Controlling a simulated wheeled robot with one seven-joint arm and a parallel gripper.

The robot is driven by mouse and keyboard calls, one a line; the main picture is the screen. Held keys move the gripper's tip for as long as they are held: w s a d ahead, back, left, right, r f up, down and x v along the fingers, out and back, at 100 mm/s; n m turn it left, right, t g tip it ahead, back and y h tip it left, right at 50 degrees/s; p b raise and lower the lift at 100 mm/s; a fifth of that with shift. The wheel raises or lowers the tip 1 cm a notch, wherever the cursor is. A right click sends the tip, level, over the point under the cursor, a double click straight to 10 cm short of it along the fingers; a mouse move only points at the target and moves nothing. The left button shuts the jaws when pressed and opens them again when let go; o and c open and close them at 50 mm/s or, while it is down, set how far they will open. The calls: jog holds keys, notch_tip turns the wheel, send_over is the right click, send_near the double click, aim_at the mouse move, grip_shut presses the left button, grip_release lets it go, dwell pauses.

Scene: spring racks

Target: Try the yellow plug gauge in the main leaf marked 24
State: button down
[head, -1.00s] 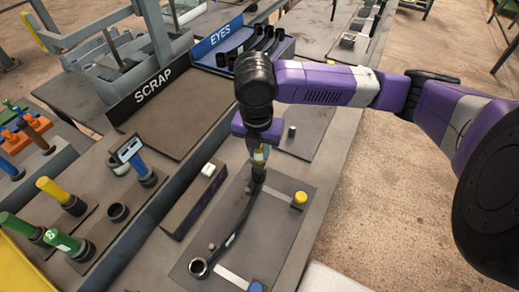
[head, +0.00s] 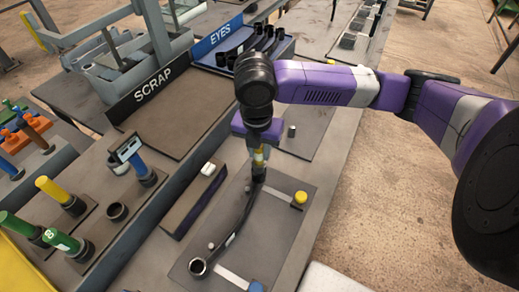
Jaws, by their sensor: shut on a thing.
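My gripper (head: 259,148) points down at the far end of a dark curved main leaf (head: 238,222). It is shut on the yellow plug gauge (head: 259,159), of which only a short yellow stretch shows below the jaws. The gauge's lower end is at the leaf's far eye (head: 258,174); I cannot tell whether it is inside the eye or only on top. The leaf lies on a grey plate, and its near eye (head: 198,267) is open and empty. A small pale label sits on the leaf, too small to read.
A yellow-handled gauge (head: 52,190), green ones (head: 62,241) and a blue one (head: 137,160) stand at left by an empty socket (head: 117,212). A yellow knob (head: 300,198) is right of the leaf. The SCRAP tray (head: 180,115) and EYES bin (head: 222,58) lie behind.

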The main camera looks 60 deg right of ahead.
jog(key=shift+r, duration=0.15)
jog(key=shift+r+p, duration=1.15)
jog(key=shift+r, duration=0.25)
jog(key=shift+r+p, duration=1.55)
jog(key=shift+r, duration=0.5)
